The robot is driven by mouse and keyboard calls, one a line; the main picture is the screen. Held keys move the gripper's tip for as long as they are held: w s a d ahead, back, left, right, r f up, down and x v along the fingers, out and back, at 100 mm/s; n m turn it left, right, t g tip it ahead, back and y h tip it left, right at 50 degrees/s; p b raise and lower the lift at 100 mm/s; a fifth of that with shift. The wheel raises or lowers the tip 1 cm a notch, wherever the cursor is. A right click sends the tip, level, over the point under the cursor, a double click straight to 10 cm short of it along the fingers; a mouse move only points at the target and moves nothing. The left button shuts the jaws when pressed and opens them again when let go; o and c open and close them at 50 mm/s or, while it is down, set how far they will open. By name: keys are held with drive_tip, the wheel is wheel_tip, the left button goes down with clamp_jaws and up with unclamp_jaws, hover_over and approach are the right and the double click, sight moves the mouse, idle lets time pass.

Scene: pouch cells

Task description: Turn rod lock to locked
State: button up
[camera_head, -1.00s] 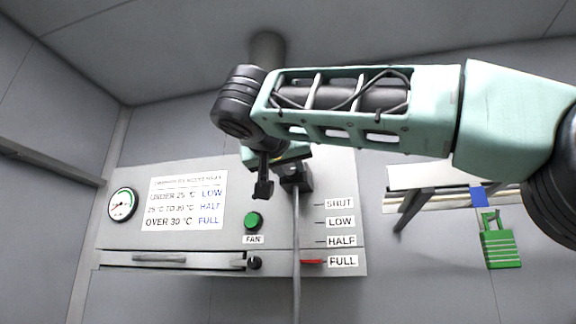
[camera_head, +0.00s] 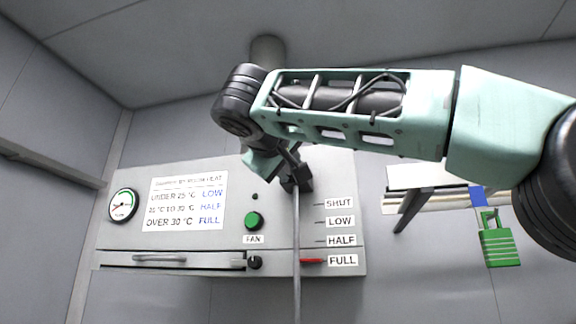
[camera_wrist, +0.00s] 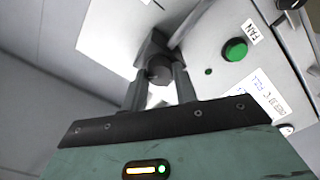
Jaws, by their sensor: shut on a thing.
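The rod lock is a dark block with a round knob (camera_wrist: 159,70), at the top of the grey vertical rod (camera_head: 297,235). It also shows in the head view as a dark block (camera_head: 302,183), partly covered by my gripper. My gripper (camera_wrist: 160,84) has its two dark fingers on either side of the knob and is shut on it. In the head view my gripper (camera_head: 291,165) reaches the block from the upper left. The red pointer (camera_head: 312,261) by the rod is at the FULL mark. I see no readable lock marking.
The panel (camera_head: 275,205) carries a gauge (camera_head: 123,205), a heat sign (camera_head: 186,203), a green FAN button (camera_head: 254,221) and a black knob (camera_head: 255,262). A green padlock (camera_head: 496,245) hangs at right, below a shelf (camera_head: 432,177).

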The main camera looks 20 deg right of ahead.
drive_tip(key=n+p, duration=0.1)
drive_tip(key=n, duration=0.4)
drive_tip(key=shift+n, duration=0.3)
drive_tip(key=shift+f+n+p, duration=0.1)
drive_tip(key=shift+n+p, duration=0.65)
drive_tip(key=shift+n, duration=1.35)
drive_tip(key=o, duration=1)
drive_tip(key=shift+a, duration=0.1)
drive_tip(key=b+v, duration=0.3)
drive_tip(key=v, duration=1.4)
drive_tip(key=shift+s+b, duration=0.15)
drive_tip(key=shift+b, duration=0.15)
